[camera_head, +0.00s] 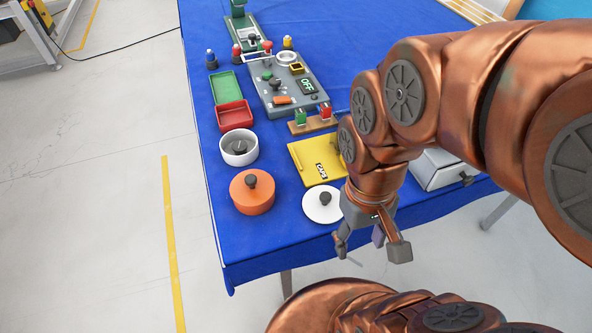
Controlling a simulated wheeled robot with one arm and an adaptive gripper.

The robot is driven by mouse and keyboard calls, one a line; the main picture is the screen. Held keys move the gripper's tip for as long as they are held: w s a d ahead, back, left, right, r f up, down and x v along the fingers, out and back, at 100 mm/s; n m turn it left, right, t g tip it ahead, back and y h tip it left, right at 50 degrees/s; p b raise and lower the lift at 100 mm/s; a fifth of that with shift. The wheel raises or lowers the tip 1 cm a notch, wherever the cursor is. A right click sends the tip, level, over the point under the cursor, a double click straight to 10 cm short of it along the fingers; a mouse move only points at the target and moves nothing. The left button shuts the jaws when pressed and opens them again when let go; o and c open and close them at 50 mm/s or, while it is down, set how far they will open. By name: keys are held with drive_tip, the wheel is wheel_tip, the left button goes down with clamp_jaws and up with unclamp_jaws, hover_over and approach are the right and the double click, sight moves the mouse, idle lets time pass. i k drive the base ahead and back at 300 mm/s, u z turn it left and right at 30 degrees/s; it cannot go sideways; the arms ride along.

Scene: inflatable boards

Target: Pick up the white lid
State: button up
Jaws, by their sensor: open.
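The white lid (313,207) is a round disc with a dark knob on top. It lies flat on the blue table (262,243) near the front edge, right of an orange lidded pot. My gripper (372,252) hangs just right of and in front of the lid in the picture, fingers spread apart, with nothing seen between them. The wrist overlaps the lid's right edge from this view. How high the fingers are above the table is hard to tell.
The orange pot (250,197) and a white pot (238,158) stand left of the lid. A yellow board (306,168) lies behind it. A grey box (437,172) stands at right, partly behind my arm. Red (235,114) and green (224,88) trays sit farther back. The front left corner is clear.

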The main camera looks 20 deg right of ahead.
sight(321, 204)
drive_tip(key=z, duration=0.5)
drive_tip(key=k, duration=1.15)
drive_tip(key=u, duration=1.3)
drive_tip(key=i, duration=0.5)
drive_tip(key=z, duration=0.05)
